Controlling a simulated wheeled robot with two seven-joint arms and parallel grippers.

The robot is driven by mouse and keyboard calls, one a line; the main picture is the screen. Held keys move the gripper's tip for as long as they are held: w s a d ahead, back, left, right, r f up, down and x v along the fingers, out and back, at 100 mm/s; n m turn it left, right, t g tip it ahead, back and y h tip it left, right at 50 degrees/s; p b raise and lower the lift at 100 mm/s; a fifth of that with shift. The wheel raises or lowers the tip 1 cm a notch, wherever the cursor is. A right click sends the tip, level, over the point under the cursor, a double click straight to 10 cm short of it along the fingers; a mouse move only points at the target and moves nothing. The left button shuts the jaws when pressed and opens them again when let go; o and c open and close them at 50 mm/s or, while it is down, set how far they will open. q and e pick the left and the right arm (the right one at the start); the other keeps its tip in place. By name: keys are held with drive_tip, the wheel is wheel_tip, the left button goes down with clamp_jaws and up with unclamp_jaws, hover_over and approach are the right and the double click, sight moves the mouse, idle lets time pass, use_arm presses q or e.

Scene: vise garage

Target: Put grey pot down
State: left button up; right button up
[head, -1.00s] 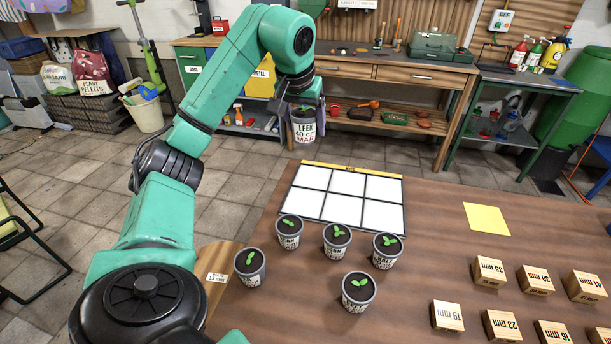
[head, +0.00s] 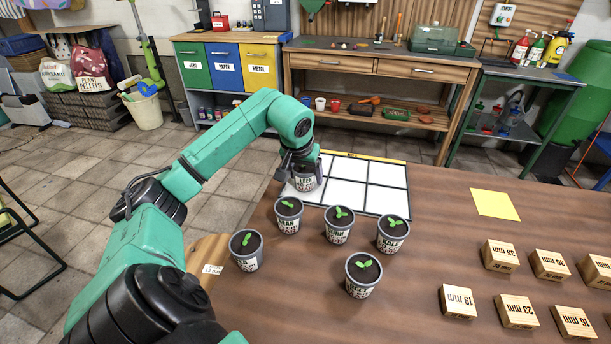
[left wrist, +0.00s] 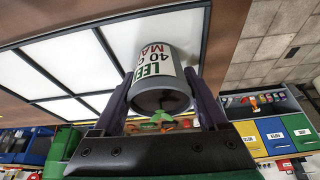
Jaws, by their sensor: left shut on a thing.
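The grey pot (head: 306,182) with the LEEK label is at the far left corner of the white grid board (head: 346,194). My left gripper (head: 300,162) is shut on it from above. In the left wrist view the pot (left wrist: 158,65) sits between the two fingers (left wrist: 155,95), with a green seedling at its rim. I cannot tell whether its base touches the board. My right gripper is not in view.
Several other grey seedling pots (head: 338,226) stand on the brown table in front of the board. Wooden blocks (head: 500,255) marked in millimetres and a yellow sheet (head: 495,204) lie to the right. The other visible board cells are empty.

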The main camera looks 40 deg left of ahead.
use_arm(q)
drive_tip(key=o, duration=1.4)
drive_tip(key=shift+s+r, duration=0.1)
drive_tip(key=shift+r, duration=0.35)
drive_tip(key=p+v, duration=0.1)
drive_tip(key=v, duration=1)
drive_tip(key=shift+r, duration=0.15)
